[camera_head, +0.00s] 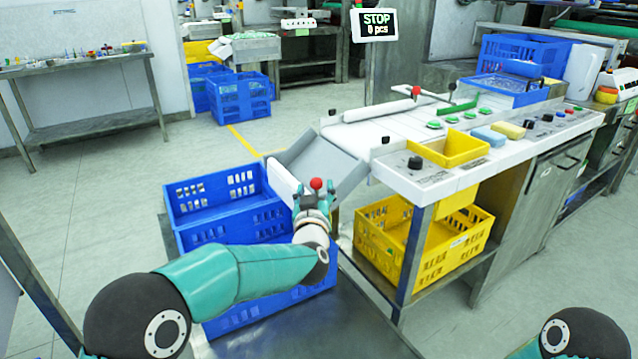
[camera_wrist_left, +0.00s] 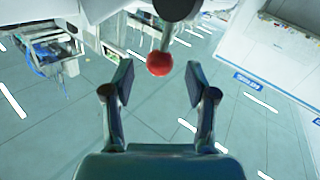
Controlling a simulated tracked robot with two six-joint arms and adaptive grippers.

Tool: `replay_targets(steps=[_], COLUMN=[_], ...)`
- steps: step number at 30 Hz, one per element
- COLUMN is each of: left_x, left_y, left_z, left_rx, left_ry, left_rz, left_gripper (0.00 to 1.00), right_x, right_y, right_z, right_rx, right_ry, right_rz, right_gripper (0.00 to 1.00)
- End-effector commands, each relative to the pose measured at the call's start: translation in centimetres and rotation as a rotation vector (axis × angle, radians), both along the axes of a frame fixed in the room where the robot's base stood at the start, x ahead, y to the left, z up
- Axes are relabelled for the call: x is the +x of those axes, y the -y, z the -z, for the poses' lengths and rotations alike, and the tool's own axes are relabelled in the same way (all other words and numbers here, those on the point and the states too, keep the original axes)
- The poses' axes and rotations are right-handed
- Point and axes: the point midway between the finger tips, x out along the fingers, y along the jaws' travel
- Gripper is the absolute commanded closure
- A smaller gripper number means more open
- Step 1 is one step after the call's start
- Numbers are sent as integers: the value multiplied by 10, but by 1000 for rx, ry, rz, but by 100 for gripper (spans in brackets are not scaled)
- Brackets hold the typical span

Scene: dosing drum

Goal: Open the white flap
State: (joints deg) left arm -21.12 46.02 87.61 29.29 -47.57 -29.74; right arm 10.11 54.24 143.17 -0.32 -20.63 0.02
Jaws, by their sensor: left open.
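The white flap (camera_head: 284,178) is a pale panel at the lower end of the grey chute (camera_head: 328,160), above the blue crates. A red ball knob (camera_head: 316,183) shows at the flap's right end; I cannot tell exactly how it joins the flap. My left gripper (camera_head: 313,196) is open at this knob. In the left wrist view the red knob (camera_wrist_left: 159,64) hangs on a thin rod from a dark round part, between and slightly beyond the open fingertips (camera_wrist_left: 159,80). No finger visibly touches it. My right gripper is out of view.
Stacked blue crates (camera_head: 228,196) stand under the chute and my left forearm. A yellow crate (camera_head: 432,262) sits on the shelf under the white machine top (camera_head: 460,172). A second red knob (camera_head: 416,90) stands farther back. A screen (camera_head: 375,24) reads STOP, 0 pcs.

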Motion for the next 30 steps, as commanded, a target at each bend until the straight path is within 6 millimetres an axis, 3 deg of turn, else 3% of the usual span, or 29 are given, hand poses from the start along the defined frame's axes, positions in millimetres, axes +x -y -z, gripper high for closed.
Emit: replay_targets(steps=[3,9,21,30], left_x=[17,32,36,36], left_y=[0,-1,-1,-1], left_z=[0,0,0,0], left_rx=[-1,-1,0,0], left_ry=[1,0,0,0], left_rz=[-1,-1,-1,-1], left_gripper=[43,43,45,95], right_x=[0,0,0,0], right_y=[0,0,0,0], right_z=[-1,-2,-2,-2], right_rx=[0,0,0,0], right_ry=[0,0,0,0], right_rz=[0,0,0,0], right_gripper=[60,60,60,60])
